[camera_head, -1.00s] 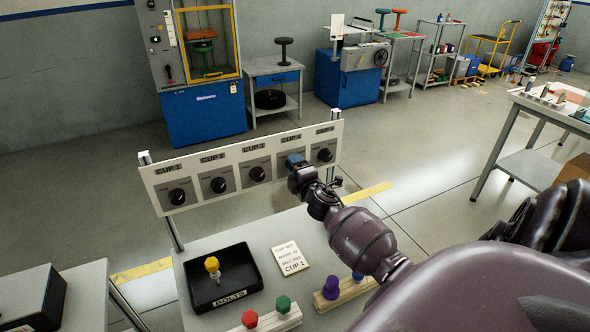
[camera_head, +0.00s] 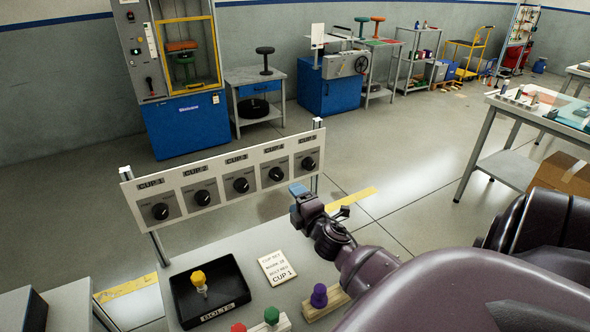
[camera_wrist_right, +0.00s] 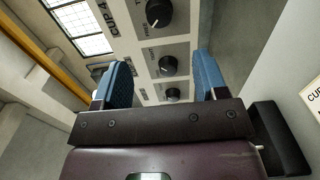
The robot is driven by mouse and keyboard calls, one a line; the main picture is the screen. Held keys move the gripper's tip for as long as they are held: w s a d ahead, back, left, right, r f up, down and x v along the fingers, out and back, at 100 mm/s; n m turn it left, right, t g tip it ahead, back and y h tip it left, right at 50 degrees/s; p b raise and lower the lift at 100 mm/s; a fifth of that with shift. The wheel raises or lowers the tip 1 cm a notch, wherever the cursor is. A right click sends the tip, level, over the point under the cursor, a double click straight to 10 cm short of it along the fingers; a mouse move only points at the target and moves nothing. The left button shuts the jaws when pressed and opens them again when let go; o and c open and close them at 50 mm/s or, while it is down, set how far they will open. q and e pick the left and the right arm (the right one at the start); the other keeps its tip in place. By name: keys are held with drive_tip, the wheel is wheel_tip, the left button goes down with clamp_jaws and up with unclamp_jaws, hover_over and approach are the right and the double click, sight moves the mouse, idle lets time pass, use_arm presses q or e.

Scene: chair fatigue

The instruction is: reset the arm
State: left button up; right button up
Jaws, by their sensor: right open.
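My right arm comes in from the lower right in the head view, its gripper (camera_head: 298,192) beside the right end of the white knob panel (camera_head: 225,172). In the right wrist view the two blue fingertips of this gripper (camera_wrist_right: 163,82) stand wide apart with nothing between them. Past the fingers, the panel's black knobs (camera_wrist_right: 158,12) show in a row. The gripper is apart from the rightmost knob (camera_head: 308,163) in the head view. My left gripper does not show.
A bench (camera_head: 540,112) stands at right. Open floor lies behind the panel.

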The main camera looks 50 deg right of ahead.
idle(0.4)
drive_tip(key=s+a+f+m+g+y, duration=0.25)
drive_tip(key=s+a+m+g, duration=0.45)
drive_tip(key=s+a, duration=0.45)
drive_tip(key=s+a+f+m+g+y, duration=0.25)
drive_tip(key=s+a+m+g, duration=0.55)
drive_tip(key=s, duration=0.7)
drive_tip(key=w+f+t, duration=0.2)
drive_tip(key=f, duration=0.1)
drive_tip(key=w+f+t, duration=0.2)
drive_tip(key=f, duration=0.1)
drive_tip(key=w+f+n+t, duration=0.1)
drive_tip(key=w+f+t, duration=0.1)
drive_tip(key=f+t, duration=0.1)
drive_tip(key=shift+w+a+f, duration=0.1)
drive_tip(key=shift+w+a, duration=0.25)
drive_tip(key=shift+w, duration=0.05)
drive_tip(key=shift+w+f+t, duration=0.25)
drive_tip(key=shift+f+t, duration=0.55)
drive_tip(key=shift+t, duration=0.3)
